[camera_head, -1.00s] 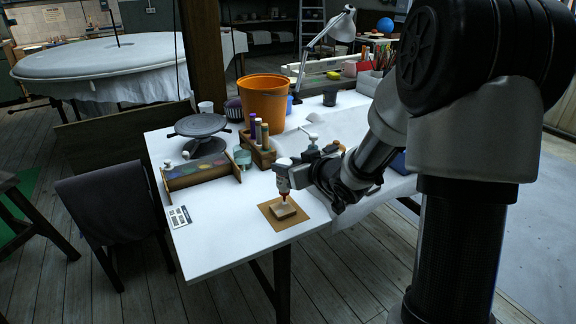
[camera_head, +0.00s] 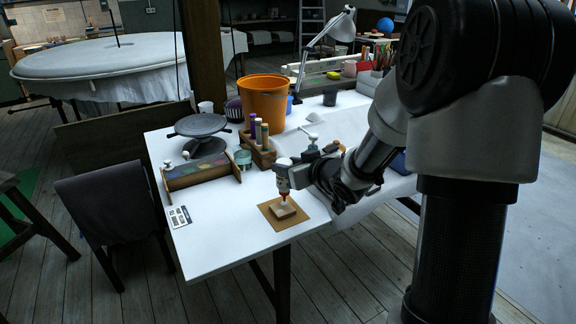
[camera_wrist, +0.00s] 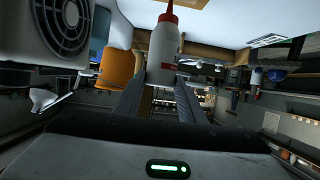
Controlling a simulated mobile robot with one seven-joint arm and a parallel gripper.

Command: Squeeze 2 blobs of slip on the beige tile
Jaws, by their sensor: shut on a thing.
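The beige tile (camera_head: 281,212) lies on a brown square board (camera_head: 297,230) near the front edge of the white table. My gripper (camera_head: 291,178) is shut on a white squeeze bottle (camera_head: 283,186) with a red nozzle and holds it nozzle down over the tile. A whitish blob (camera_head: 285,205) shows on the tile right under the nozzle; whether the nozzle touches it is too small to tell. In the wrist view the bottle (camera_wrist: 163,52) sits between the two fingers, its red tip (camera_wrist: 168,14) toward the top edge.
A wooden box with colored wells (camera_head: 198,176), a wooden rack of bottles (camera_head: 262,152), a glass jar (camera_head: 243,159) and an orange bucket (camera_head: 263,102) stand behind the board. A printed card (camera_head: 179,216) lies at the left. The table between the card and board is clear.

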